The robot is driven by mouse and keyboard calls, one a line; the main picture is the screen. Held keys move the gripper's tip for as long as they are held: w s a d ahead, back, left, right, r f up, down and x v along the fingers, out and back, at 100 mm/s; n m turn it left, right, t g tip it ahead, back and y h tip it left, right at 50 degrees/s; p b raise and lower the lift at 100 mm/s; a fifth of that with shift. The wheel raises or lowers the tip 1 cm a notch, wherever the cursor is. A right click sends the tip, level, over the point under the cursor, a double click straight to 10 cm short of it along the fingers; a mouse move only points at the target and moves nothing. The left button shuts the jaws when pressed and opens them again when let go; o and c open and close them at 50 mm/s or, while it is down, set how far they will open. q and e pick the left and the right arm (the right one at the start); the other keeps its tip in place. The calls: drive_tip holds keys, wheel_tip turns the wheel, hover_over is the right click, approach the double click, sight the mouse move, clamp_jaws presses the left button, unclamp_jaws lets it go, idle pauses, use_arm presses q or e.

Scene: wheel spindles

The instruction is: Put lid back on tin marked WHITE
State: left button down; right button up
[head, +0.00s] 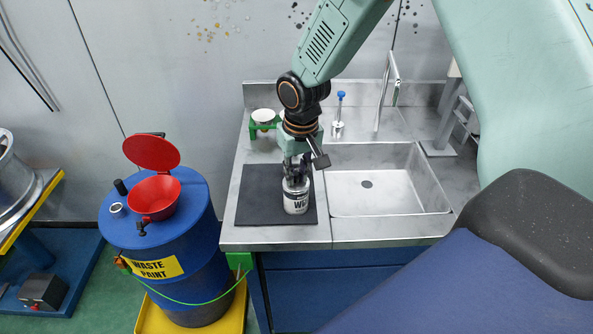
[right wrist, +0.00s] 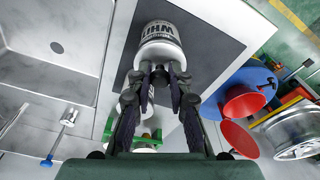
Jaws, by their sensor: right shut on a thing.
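The white tin (head: 296,201) with a dark band and partly visible white letters "WH" stands upright on a black mat (head: 255,205). It also shows upside down in the right wrist view (right wrist: 160,35). My right gripper (head: 296,174) points down at the tin's top. In the right wrist view its fingertips (right wrist: 161,78) are closed around a pale piece at the tin's top, which looks like the lid (right wrist: 161,70). The fingers hide most of it, so I cannot tell whether it sits flat or fully seated. My left gripper is not in view.
A sink (head: 375,185) with a tall tap lies right of the mat. Behind the mat is a green holder (head: 253,131) with a white round top, and a blue-topped metal piece (head: 338,128). A blue waste paint drum (head: 180,240) with a red funnel stands left of the counter.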

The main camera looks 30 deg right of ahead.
drive_tip(key=o, duration=0.9)
drive_tip(key=o, duration=0.5)
drive_tip(key=shift+r, duration=0.1)
drive_tip(key=shift+r+p, duration=3.45)
drive_tip(key=shift+p, duration=0.1)
